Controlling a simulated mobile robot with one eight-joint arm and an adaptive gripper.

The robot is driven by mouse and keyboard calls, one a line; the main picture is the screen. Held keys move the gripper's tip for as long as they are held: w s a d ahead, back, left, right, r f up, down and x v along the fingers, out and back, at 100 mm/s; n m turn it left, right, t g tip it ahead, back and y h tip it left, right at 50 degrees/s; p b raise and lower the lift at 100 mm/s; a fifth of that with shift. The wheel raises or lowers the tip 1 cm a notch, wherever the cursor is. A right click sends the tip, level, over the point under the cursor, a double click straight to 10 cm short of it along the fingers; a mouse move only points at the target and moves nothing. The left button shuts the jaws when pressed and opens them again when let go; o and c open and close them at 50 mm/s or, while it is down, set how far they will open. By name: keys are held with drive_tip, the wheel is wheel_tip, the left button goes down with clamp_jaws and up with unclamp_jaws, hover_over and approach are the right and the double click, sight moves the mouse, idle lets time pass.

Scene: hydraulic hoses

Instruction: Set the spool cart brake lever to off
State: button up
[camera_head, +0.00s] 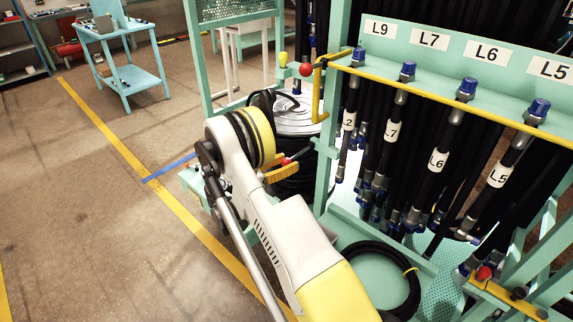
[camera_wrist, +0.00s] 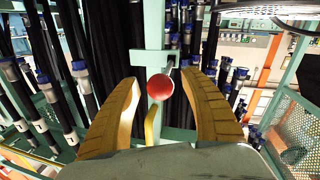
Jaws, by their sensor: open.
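A red ball knob (camera_wrist: 160,87) on a yellow rod (camera_wrist: 152,128) shows in the wrist view, between the two fingers of my gripper (camera_wrist: 161,100). The fingers are spread, with a gap on each side of the knob; how far ahead it lies is hard to tell. In the head view my gripper (camera_head: 281,173) is low beside the hose rack, and a small red spot (camera_head: 286,161) shows at its fingers, probably this knob. A grey spool (camera_head: 300,112) stands just behind the gripper, partly hidden by my arm. No on or off marking is readable.
The green rack (camera_head: 452,62) with labelled black hoses (camera_head: 395,150) stands close on the right. Another red ball (camera_head: 305,69) tops a post beside it. A coiled hose (camera_head: 408,300) lies on the rack base. A green worktable (camera_head: 125,70) is far back left; the floor between is open.

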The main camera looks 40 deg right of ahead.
sight(295, 156)
clamp_jaws()
wheel_tip(295, 156, up, 3)
drive_tip(key=y+p, duration=0.1)
drive_tip(key=p, duration=0.1)
drive_tip(key=y+p, duration=0.1)
drive_tip(key=y, duration=0.1)
drive_tip(key=shift+d+f+n+p, duration=0.1)
drive_tip(key=shift+f+n+p, duration=0.1)
drive_tip(key=shift+n+p, duration=0.15)
drive_tip(key=shift+d+r+y+p, duration=0.2)
drive_tip(key=shift+r+y+p, duration=0.65)
drive_tip(key=shift+p, duration=0.3)
drive_tip(key=shift+d+r+p, duration=0.1)
drive_tip(key=shift+r+p, duration=0.25)
drive_tip(key=shift+p, duration=0.1)
drive_tip(key=d+r+y+p, duration=0.2)
drive_tip(key=r+p, duration=0.1)
drive_tip(key=r+y+p, duration=0.1)
drive_tip(key=shift+w+d+r+n+y, duration=0.2)
drive_tip(key=shift+d+n+y, duration=0.05)
drive_tip(key=shift+d, duration=0.15)
drive_tip(key=shift+d+r+y+p, duration=0.25)
drive_tip(key=shift+d+y+p, duration=0.05)
drive_tip(key=shift+y+p, duration=0.1)
drive_tip(key=shift+w+d+r+p, duration=0.1)
drive_tip(key=shift+d+r+p, duration=0.1)
drive_tip(key=shift+d+r, duration=0.3)
drive_tip(key=shift+w+d+r+p, duration=0.15)
drive_tip(key=shift+d+r, duration=0.15)
drive_tip(key=shift+d, duration=0.5)
